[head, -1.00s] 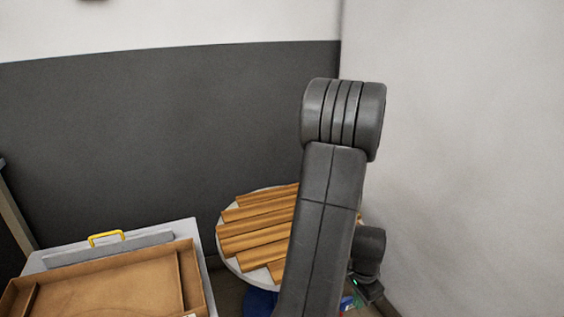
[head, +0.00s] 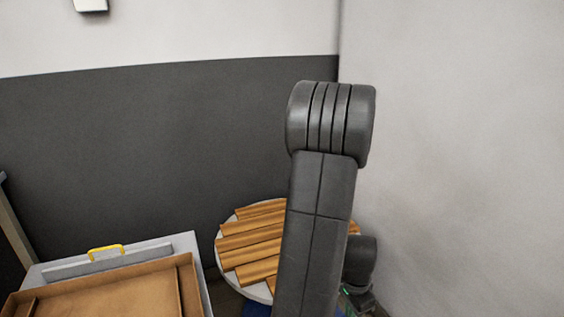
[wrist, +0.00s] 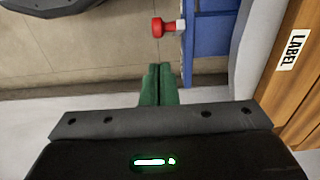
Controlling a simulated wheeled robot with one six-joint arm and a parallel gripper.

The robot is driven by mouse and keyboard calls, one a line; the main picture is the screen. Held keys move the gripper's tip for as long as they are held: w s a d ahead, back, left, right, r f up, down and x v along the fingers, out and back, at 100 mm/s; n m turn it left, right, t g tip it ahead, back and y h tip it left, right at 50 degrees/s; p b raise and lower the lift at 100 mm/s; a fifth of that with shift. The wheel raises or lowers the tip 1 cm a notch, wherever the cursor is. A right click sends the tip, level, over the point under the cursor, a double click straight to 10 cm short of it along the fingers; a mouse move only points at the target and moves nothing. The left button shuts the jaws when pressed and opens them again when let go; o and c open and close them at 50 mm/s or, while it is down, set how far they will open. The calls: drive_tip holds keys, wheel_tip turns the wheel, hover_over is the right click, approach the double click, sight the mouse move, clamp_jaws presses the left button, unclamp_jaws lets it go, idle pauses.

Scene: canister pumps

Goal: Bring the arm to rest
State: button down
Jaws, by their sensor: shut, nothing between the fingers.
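My arm stands upright in the head view, with its elbow raised and its forearm and wrist hanging down behind it on the right. My gripper (wrist: 160,72) shows in the wrist view as two green fingers pressed together, with nothing between them. It is over open floor, apart from the things around it.
A round table with wooden slats (head: 250,240) stands behind my arm. The wrist view shows a red knob (wrist: 160,27), a blue body (wrist: 212,35) and a label (wrist: 291,50).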

drive_tip(key=s+a+r+p, duration=0.3)
drive_tip(key=a+r, duration=0.3)
drive_tip(key=a, duration=0.1)
drive_tip(key=w+d+f+b, duration=0.5)
drive_tip(key=d+f+b, duration=0.3)
drive_tip(key=d+f, duration=0.4)
drive_tip(key=w+d+p, duration=0.2)
drive_tip(key=d, duration=0.2)
wheel_tip(320, 180, up, 9)
drive_tip(key=p, duration=0.3)
drive_tip(key=shift+s+a, duration=0.3)
drive_tip(key=shift+a, duration=0.1)
